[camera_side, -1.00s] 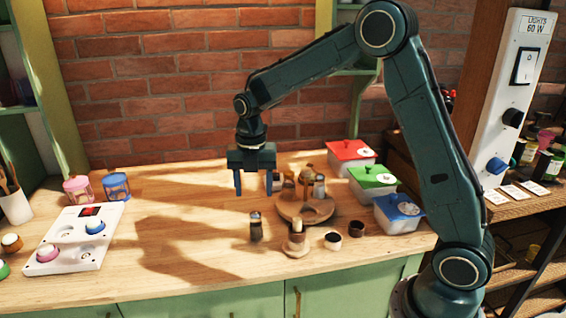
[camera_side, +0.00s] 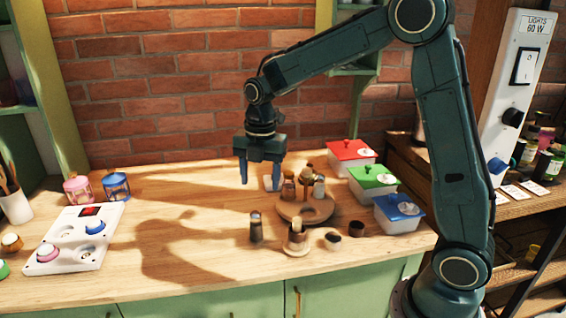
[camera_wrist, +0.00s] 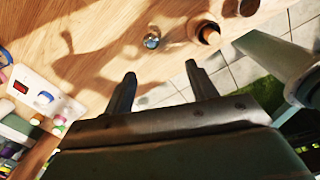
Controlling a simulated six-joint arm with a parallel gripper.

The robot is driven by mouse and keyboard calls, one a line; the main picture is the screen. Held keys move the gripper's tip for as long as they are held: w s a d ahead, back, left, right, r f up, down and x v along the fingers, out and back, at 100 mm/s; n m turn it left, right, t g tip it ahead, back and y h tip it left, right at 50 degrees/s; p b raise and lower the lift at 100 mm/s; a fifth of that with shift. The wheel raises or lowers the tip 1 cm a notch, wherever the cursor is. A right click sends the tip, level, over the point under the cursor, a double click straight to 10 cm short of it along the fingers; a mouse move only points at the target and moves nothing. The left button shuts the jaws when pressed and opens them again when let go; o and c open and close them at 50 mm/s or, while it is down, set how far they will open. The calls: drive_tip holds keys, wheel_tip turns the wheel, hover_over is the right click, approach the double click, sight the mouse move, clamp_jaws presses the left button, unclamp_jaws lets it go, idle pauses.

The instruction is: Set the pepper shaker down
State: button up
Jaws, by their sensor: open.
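A glass shaker with dark contents and a metal cap, likely the pepper shaker (camera_side: 256,227), stands upright on the wooden table, left of the round wooden holder (camera_side: 323,218). It also shows from above in the wrist view (camera_wrist: 151,42). My gripper (camera_side: 261,178) is open and empty. It hangs above the table, behind and clear of the shaker. In the wrist view, its two fingers (camera_wrist: 160,69) are spread, with the shaker beyond the tips.
The holder carries smaller shakers (camera_side: 289,188). A wooden piece (camera_side: 296,243) and small dark cups (camera_side: 333,241) stand right of the shaker. Lidded tubs (camera_side: 397,213) line the right side. A white panel (camera_side: 75,240) lies left; the middle-left table is clear.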

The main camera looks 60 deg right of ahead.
drive_tip(key=s+a+r+m+t, duration=0.2)
drive_tip(key=s+r+m, duration=0.6)
drive_tip(key=s+m, duration=0.3)
drive_tip(key=s+m+t, duration=0.3)
drive_tip(key=s+m, duration=0.8)
drive_tip(key=s, duration=0.2)
drive_tip(key=shift+s+a+r, duration=0.35)
drive_tip(key=shift+s+a, duration=0.05)
drive_tip(key=shift+a, duration=0.05)
